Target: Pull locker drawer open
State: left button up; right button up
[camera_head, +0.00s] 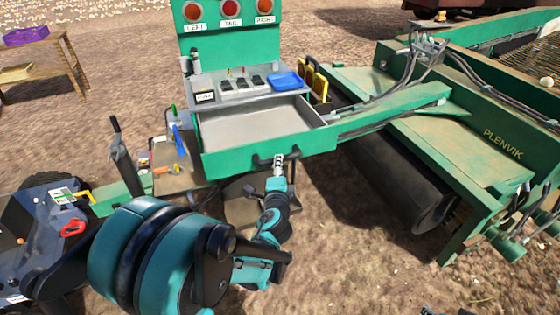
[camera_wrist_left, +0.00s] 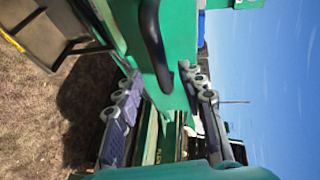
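The green locker drawer (camera_head: 258,124) under the control panel stands pulled out, with its grey inside showing and empty. Its dark handle (camera_head: 262,162) is on the green front. My left gripper (camera_head: 279,160) is at the right part of this handle. In the left wrist view the black curved handle (camera_wrist_left: 152,45) runs down towards the gap between my left fingers (camera_wrist_left: 163,108), which stand apart. The fingers do not look closed on the handle. Small dark bits at the bottom edge of the head view may be my right gripper, too cut off to tell.
A control panel (camera_head: 240,88) with switches and a blue tray (camera_head: 285,81) sits above the drawer. A green machine with a dark roller (camera_head: 400,185) stands right. A tool-laden shelf (camera_head: 175,165) is left. A wooden table (camera_head: 45,68) stands far left.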

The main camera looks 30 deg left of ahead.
pick_arm(q)
jog(key=v, duration=0.6)
jog(key=shift+s, duration=0.15)
jog(key=s+d+f+n+g+h, duration=0.2)
jog(key=s+d+n+g+h, duration=0.1)
jog(key=s+d+n, duration=0.3)
jog(key=s+d+f+n+g+h, duration=0.3)
jog(key=s+d+n+g+h, duration=0.1)
jog(key=s, duration=0.5)
jog(key=shift+d+n, duration=0.9)
jog(key=shift+d, duration=0.3)
